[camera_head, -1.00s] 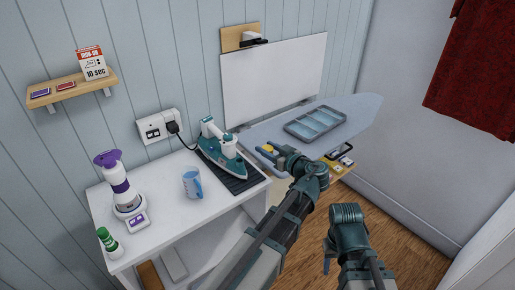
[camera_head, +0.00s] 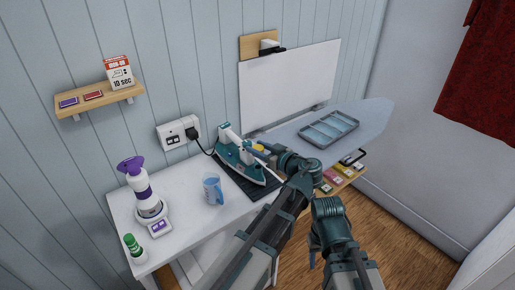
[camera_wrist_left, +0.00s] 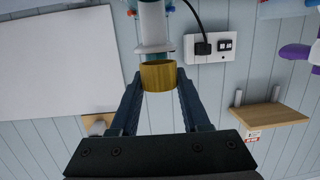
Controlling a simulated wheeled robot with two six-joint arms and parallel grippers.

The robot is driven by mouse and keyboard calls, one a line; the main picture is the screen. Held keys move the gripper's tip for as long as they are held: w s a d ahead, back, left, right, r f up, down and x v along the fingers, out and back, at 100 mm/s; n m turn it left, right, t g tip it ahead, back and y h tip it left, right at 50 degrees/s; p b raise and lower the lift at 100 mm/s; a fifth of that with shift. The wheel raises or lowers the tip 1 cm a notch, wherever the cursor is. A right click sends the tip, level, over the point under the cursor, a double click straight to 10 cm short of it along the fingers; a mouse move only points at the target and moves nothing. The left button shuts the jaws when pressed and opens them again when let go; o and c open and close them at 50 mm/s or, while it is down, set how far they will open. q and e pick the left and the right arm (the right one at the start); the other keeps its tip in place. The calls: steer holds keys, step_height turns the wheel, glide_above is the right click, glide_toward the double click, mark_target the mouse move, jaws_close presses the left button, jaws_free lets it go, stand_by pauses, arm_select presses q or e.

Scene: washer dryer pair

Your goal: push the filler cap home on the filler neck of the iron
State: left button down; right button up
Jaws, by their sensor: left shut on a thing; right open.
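The teal and white iron (camera_head: 238,164) stands on a dark ribbed mat (camera_head: 262,190) at the right end of the white counter. My left gripper (camera_head: 268,148) is shut on the yellow filler cap (camera_head: 257,147), right beside the iron's upper part. In the left wrist view the cap (camera_wrist_left: 158,77) sits between both fingertips, just below a pale neck-like part of the iron (camera_wrist_left: 153,35). The cap's upper rim appears very close to that part; I cannot tell whether they touch. My right gripper (camera_head: 314,252) is open and empty, low over the floor, its fingers mostly hidden.
A blue mug (camera_head: 211,188), a purple-topped spray bottle (camera_head: 143,188) and a green-capped bottle (camera_head: 133,246) stand on the counter. An ironing board (camera_head: 373,116) with a grey tray (camera_head: 345,121) lies beyond my left arm. A black cord runs to the wall socket (camera_head: 172,134).

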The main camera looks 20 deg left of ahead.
mark_target(251, 161)
arm_select(q)
steer(key=shift+f, duration=0.2)
steer(key=shift+f+b, duration=2.1)
steer(key=shift+b, duration=0.15)
steer(key=shift+f+b, duration=1.45)
stand_by(3.6)
steer(key=shift+c, duration=1.5)
jaws_free()
